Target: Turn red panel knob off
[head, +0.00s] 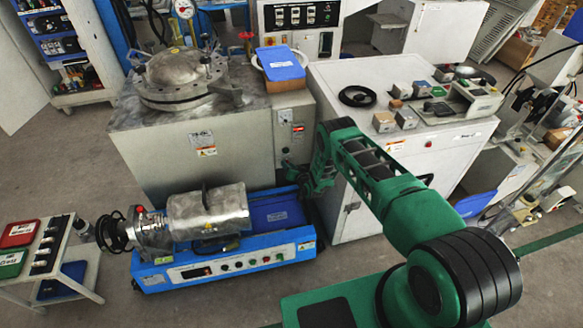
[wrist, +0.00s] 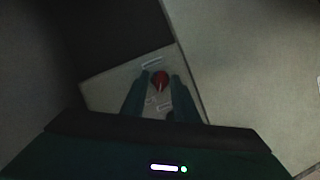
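The red knob (wrist: 160,79) shows in the wrist view on a pale panel plate (wrist: 105,88). A light mark runs down its lower part; I cannot tell which setting it points to. My gripper (wrist: 160,80) is open, with one dark green finger on each side of the knob and narrow gaps visible between. I cannot tell how far the tips are from the panel. In the head view my gripper (head: 318,184) is low beside the right end of the grey metal machine (head: 150,140).
A white cabinet (head: 345,205) stands close to the right of my gripper. A blue machine (head: 225,262) with a metal cylinder is on the floor below left. A small control box (head: 291,128) is on the grey machine above my gripper.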

